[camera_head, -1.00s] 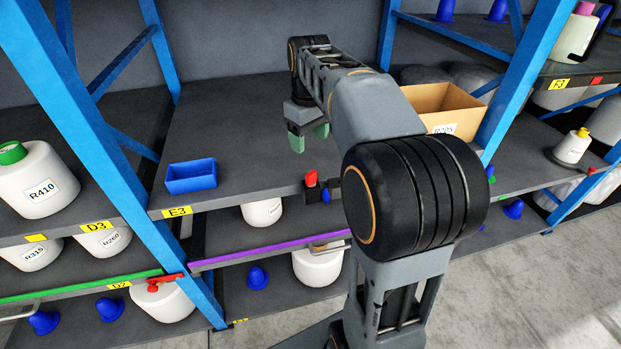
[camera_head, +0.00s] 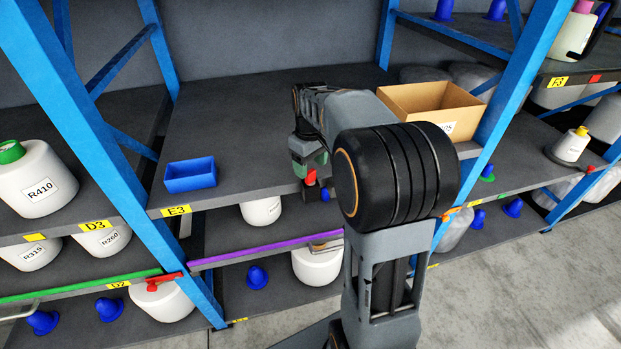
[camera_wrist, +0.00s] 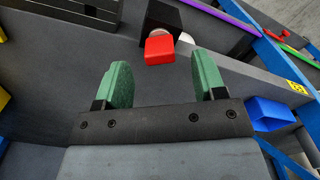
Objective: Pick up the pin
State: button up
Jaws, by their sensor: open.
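The pin seems to be the small red piece (camera_head: 311,178) at the front edge of the middle shelf, beside a small blue part. In the wrist view the red pin (camera_wrist: 159,50) shows just beyond the fingertips, against a black block (camera_wrist: 166,16) with a white round part behind it. My gripper (camera_wrist: 162,72) has two green fingers spread apart with nothing between them. In the head view my gripper (camera_head: 309,163) hangs over the shelf edge right at the pin and partly hides it. I cannot tell whether a finger touches it.
A blue bin (camera_head: 190,175) stands on the shelf to the left, and a cardboard box (camera_head: 430,107) to the right. Blue rack posts (camera_head: 517,85) stand on both sides. A purple rail (camera_head: 268,253) runs below.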

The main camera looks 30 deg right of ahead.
aim_at(311, 171)
jog(key=shift+f, duration=1.55)
jog(key=shift+c, duration=0.4)
